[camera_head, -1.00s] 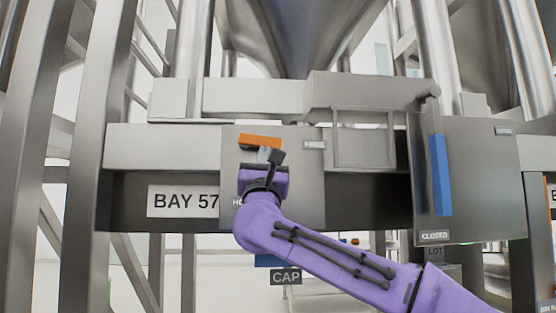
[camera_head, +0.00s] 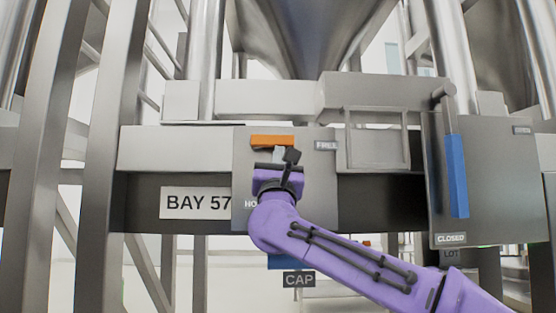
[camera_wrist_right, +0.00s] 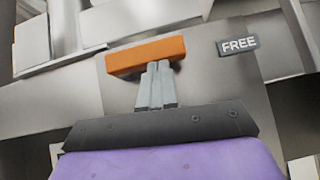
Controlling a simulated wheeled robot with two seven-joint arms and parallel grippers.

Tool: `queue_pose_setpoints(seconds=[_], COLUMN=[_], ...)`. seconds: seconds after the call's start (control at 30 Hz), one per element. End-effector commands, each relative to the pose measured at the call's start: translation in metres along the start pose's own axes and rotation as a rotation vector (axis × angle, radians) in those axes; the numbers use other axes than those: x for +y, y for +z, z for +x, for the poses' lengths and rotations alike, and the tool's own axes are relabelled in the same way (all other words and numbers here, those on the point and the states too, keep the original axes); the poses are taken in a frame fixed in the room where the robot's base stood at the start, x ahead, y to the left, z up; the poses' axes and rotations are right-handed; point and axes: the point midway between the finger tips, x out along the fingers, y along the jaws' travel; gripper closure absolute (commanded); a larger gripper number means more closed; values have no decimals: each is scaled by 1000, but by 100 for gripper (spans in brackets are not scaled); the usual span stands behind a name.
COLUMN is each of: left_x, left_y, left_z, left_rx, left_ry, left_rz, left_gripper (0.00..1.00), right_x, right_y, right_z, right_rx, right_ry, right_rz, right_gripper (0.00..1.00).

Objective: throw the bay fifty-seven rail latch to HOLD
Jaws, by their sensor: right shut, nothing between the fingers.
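The rail latch's orange handle (camera_head: 272,142) lies nearly level on a grey plate (camera_head: 318,190) beside the BAY 57 sign (camera_head: 197,204). The plate has a FREE label (camera_head: 325,146) at upper right and a HOLD label (camera_head: 250,204), partly hidden by my arm, at lower left. My right gripper (camera_head: 279,153) is shut and empty, its fingertips at the handle's lower edge. In the right wrist view the orange handle (camera_wrist_right: 146,55) is just beyond the shut grey fingers (camera_wrist_right: 157,72); I cannot tell whether they touch. My left gripper is not in view.
A panel (camera_head: 490,185) with a blue handle (camera_head: 456,176) and a CLOSED label stands at right. A CAP label (camera_head: 299,280) hangs below the plate. Steel columns (camera_head: 105,150) rise at left, and a metal hopper (camera_head: 315,35) is above.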

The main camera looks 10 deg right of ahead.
Motion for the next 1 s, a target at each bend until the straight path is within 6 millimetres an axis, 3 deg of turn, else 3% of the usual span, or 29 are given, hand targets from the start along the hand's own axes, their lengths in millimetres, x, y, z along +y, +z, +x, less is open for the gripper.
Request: queue_pose_setpoints(seconds=[0.2,0.43,0.6,1.0], left_x=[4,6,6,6], left_y=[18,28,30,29], left_z=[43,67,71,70], left_rx=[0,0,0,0], left_ry=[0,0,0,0], left_rz=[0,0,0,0], left_gripper=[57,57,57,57], right_x=[1,2,2,3], right_y=[-9,-6,-4,-3], right_z=[-52,-93,-102,-102], right_rx=[2,4,5,5], right_ry=[5,7,6,7], right_rz=[0,-1,-2,-2], right_gripper=[100,100,100,100])
